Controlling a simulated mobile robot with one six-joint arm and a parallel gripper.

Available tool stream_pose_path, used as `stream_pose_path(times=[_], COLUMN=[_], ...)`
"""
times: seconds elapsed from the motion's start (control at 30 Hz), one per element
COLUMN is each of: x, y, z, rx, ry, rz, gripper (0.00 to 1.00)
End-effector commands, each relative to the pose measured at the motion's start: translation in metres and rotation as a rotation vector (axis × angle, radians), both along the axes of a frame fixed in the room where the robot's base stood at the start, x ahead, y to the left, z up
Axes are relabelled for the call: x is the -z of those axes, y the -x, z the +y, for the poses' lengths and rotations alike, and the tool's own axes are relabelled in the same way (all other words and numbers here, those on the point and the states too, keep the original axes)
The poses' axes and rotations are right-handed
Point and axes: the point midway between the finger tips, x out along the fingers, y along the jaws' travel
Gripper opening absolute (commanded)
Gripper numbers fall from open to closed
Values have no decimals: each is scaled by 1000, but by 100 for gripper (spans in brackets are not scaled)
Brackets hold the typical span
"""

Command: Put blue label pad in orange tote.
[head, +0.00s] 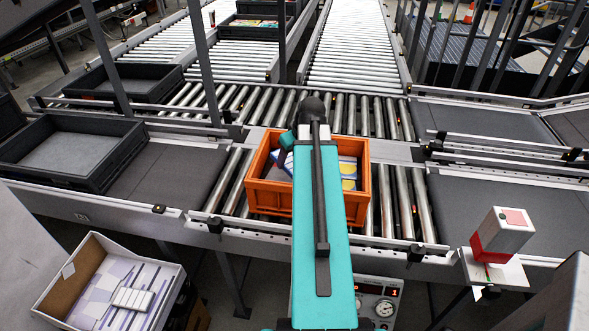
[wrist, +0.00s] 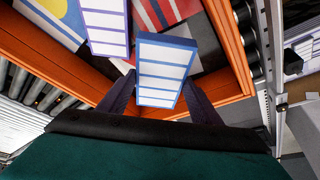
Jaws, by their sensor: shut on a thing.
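In the wrist view my gripper (wrist: 160,86) is shut on the blue label pad (wrist: 163,68), a white block with blue stripes and blue edges. The pad is over the near side of the orange tote (wrist: 232,62); its exact height above the contents is hard to tell. In the head view the orange tote (head: 268,199) sits on the roller conveyor, and my teal arm reaches over its middle.
The tote holds several flat items, including a purple-edged striped pad (wrist: 105,28) beside the held one. A cardboard box (head: 67,283) with striped pads stands lower left. A dark tray (head: 118,160) is left of the tote. A red-and-white device (head: 500,235) stands at right.

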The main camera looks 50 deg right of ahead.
Motion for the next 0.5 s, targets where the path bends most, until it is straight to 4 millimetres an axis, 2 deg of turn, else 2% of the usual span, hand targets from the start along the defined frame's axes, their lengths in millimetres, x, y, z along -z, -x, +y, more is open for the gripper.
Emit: stream_pose_path(times=[0.2, 0.5], x=[17, 21], y=[0, -1], z=[1, 1], rx=[-1, -1], ry=[-1, 1], rz=[0, -1], gripper=[32, 32])
